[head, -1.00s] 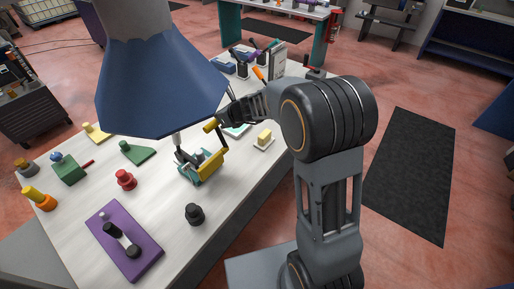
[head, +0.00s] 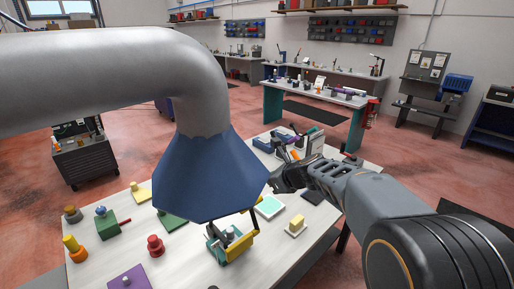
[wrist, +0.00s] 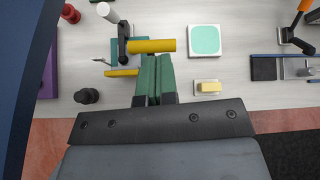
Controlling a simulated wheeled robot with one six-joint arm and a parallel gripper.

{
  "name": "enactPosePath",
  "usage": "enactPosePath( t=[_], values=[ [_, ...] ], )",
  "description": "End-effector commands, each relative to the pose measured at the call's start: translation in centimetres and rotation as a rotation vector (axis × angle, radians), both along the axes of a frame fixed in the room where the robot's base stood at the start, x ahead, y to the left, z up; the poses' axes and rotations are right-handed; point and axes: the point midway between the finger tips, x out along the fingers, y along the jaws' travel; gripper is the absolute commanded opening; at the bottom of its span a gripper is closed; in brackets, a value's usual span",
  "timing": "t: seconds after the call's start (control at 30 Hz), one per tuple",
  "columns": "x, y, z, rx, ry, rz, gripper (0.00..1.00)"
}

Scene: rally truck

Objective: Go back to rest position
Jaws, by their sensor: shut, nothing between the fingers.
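My gripper (wrist: 155,80) is shut and empty, its green fingers pressed together in the wrist view. In the head view my gripper (head: 272,181) is raised above the far part of the white workbench (head: 184,262), just right of the blue hood. In the wrist view the fingers overlap the near side of a yellow cylinder (wrist: 152,46) on a teal fixture; whether they touch cannot be told. The teal fixture with its yellow bar (head: 240,246) also shows in the head view, partly under the hood.
A blue extraction hood (head: 210,180) on a thick grey duct hangs over the bench, close to my gripper. A white block with a teal top (wrist: 204,41), a yellow block (wrist: 209,87) and a black knob (wrist: 87,96) stand nearby. Red floor is free beyond the bench.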

Motion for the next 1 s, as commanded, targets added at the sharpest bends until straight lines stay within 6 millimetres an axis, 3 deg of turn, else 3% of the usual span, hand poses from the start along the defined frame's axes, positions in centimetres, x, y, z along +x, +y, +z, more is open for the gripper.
enactPosePath(
  t=[0.13, 0.27, 0.4, 0.6, 0.8, 1.0],
  values=[
    [-3.1, -2.5, 0.9, -0.344, -0.185, 0.222, 0.0],
    [-8.4, -3.1, 0.5, -0.713, -0.314, 0.571, 0.0],
    [-14.9, -3.8, -1.3, -1.075, -0.407, 1.014, 0.0],
    [-21.4, -6.2, -3.8, -1.425, -0.462, 1.551, 0.0],
    [-24.1, -7.6, -4.9, -1.554, -0.462, 1.816, 0.0],
    [-24.5, -7.9, -5.1, -1.572, -0.46, 1.86, 0.0]
  ],
)
